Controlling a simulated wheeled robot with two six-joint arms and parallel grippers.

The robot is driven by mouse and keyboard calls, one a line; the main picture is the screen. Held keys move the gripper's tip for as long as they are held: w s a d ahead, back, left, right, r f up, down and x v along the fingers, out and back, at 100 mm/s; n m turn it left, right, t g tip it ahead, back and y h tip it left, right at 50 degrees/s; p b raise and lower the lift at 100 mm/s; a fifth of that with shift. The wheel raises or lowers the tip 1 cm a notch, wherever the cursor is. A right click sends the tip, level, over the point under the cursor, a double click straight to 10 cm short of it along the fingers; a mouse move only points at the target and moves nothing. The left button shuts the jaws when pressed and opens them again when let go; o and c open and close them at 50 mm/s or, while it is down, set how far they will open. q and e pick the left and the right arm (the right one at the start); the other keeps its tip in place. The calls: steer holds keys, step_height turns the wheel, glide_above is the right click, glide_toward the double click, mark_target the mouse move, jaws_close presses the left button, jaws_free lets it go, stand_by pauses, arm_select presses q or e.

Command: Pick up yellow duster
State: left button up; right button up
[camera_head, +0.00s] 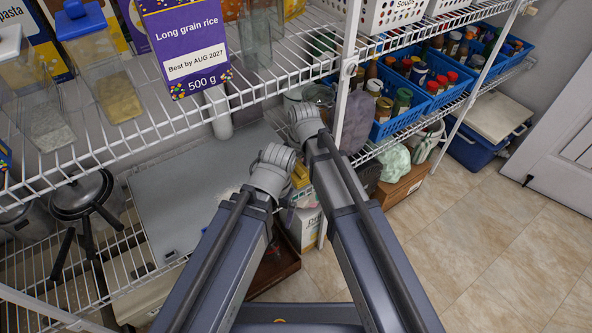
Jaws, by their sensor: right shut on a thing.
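My right arm reaches up from the bottom middle to the wire shelving, and its far end (304,122) is at the front of the rack. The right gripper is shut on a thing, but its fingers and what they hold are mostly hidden. A small yellow thing (300,177) shows between my two arms, just above a white carton. It may be the yellow duster, but too little shows to be sure. My left arm ends at a grey joint (272,168) left of it. The left gripper's fingers do not show.
An upper wire shelf (150,125) with clear jars and a purple rice box (187,42) overhangs the arms. Blue baskets (408,92) of jars stand at right. Dark pans (82,195) are at lower left. The tiled floor (480,225) at right is clear.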

steer(key=c, duration=0.4)
arm_select(q)
steer(key=shift+r, duration=0.15)
arm_select(e)
steer(key=shift+r, duration=0.15)
